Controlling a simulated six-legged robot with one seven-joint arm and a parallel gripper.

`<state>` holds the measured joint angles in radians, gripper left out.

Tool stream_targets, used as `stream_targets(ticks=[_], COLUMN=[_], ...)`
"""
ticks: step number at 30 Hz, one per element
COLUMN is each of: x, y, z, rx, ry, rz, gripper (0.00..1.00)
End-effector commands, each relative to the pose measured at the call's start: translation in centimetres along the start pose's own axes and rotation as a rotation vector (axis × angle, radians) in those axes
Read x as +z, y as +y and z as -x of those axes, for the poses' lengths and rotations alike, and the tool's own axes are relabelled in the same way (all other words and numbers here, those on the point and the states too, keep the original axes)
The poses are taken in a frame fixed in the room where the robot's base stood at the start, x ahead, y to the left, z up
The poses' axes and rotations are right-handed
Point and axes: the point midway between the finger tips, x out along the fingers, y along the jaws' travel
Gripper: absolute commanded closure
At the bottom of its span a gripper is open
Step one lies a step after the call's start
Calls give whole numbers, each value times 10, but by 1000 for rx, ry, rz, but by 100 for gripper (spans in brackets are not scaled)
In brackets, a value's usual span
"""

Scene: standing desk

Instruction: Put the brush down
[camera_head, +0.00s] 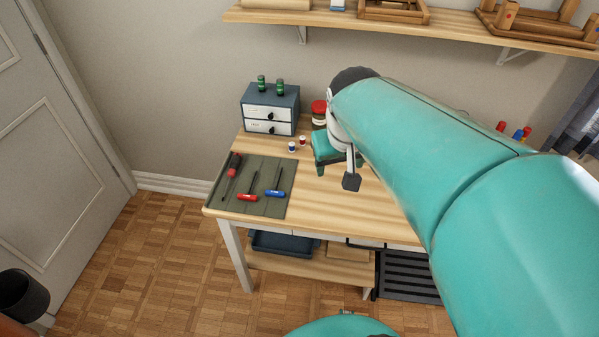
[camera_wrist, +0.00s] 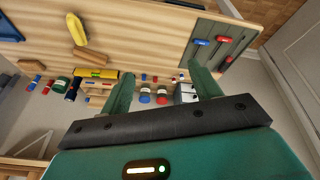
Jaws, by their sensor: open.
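I cannot make out a brush for certain in either view. In the wrist view a brown wooden piece (camera_wrist: 92,55) lies on the desk top near a yellow object (camera_wrist: 76,28); I cannot tell if either is the brush. My gripper (camera_wrist: 163,84) is open, with its two teal fingers apart and nothing held between them. The desk (camera_head: 330,202) lies beyond the fingers, and small jars show past the gap. In the head view my arm covers the right part of the desk.
A green mat (camera_head: 225,203) with a red-handled screwdriver (camera_head: 233,165), a red T-handle tool (camera_head: 247,197) and a blue one (camera_head: 275,193) lies at the desk's left. A drawer box (camera_head: 270,108) stands behind it. A wall shelf (camera_head: 450,22) hangs above. Bare wood shows at the front.

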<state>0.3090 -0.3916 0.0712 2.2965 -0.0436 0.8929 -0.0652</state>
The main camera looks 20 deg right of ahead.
Motion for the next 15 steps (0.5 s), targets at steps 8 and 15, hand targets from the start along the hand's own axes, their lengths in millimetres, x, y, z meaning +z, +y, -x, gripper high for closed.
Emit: stream_targets(ticks=[8,15], x=[62,76], y=[-65,-75], z=[42,47], rx=[-118,-152], ry=[139,162], rz=[101,118], gripper=[37,37])
